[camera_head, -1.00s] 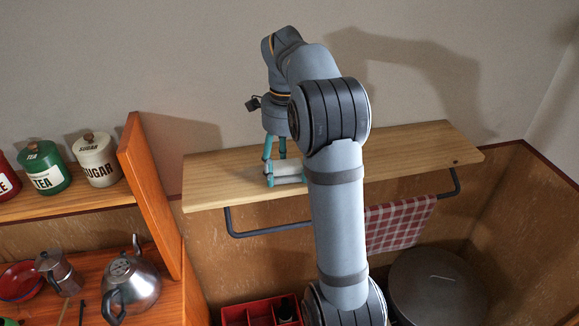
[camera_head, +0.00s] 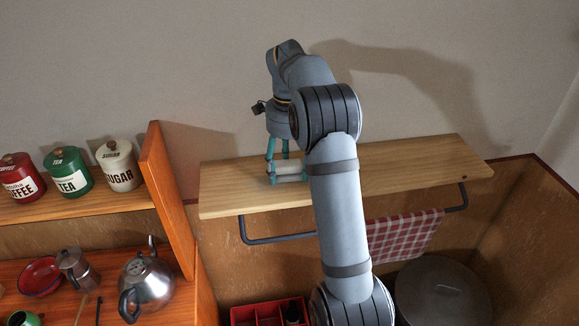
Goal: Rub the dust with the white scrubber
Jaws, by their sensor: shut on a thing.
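The white scrubber (camera_head: 287,170) is a small pale block on the left part of the wooden shelf (camera_head: 400,160). My gripper (camera_head: 278,172) points down with its teal fingers shut on the scrubber. The scrubber is at the shelf top; whether it presses on the wood is too small to tell. I cannot make out dust clearly. A small dark spot (camera_head: 463,178) shows near the shelf's right end, but I cannot tell what it is. My arm hides the middle of the shelf.
A rail under the shelf holds a checked red cloth (camera_head: 403,236). An orange upright panel (camera_head: 172,198) stands left of the shelf. Canisters (camera_head: 70,173), a kettle (camera_head: 146,283) and a moka pot (camera_head: 74,267) are further left. A red crate (camera_head: 268,314) and dark round pot (camera_head: 440,292) are below.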

